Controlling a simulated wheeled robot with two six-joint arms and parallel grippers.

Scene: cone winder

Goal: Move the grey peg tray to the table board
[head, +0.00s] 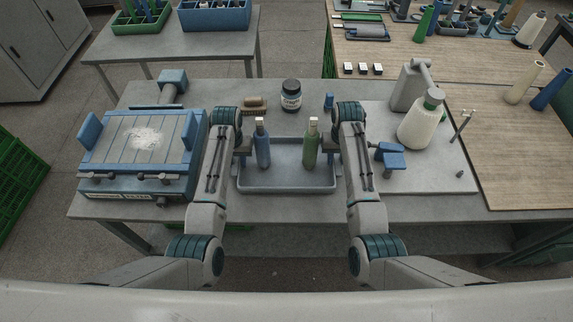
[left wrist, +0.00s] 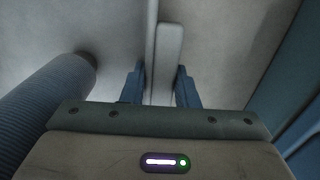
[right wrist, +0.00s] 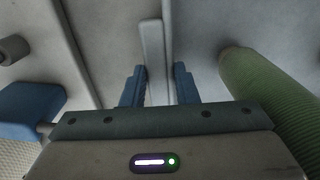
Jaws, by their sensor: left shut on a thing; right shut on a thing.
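The grey peg tray (head: 288,187) is at the middle of the near grey table in the head view. A blue cone (head: 262,150) and a green cone (head: 310,152) stand upright in it. My left gripper (head: 242,148) is shut on the tray's left wall; that wall is between its blue fingers in the left wrist view (left wrist: 161,88). My right gripper (head: 333,148) is shut on the right wall, between its fingers in the right wrist view (right wrist: 160,88). Whether the tray touches the table cannot be told.
A blue machine with white powder (head: 145,137) stands at left. A jar (head: 291,95) and a brush (head: 255,103) lie behind the tray. A wooden table (head: 510,150) adjoins at right.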

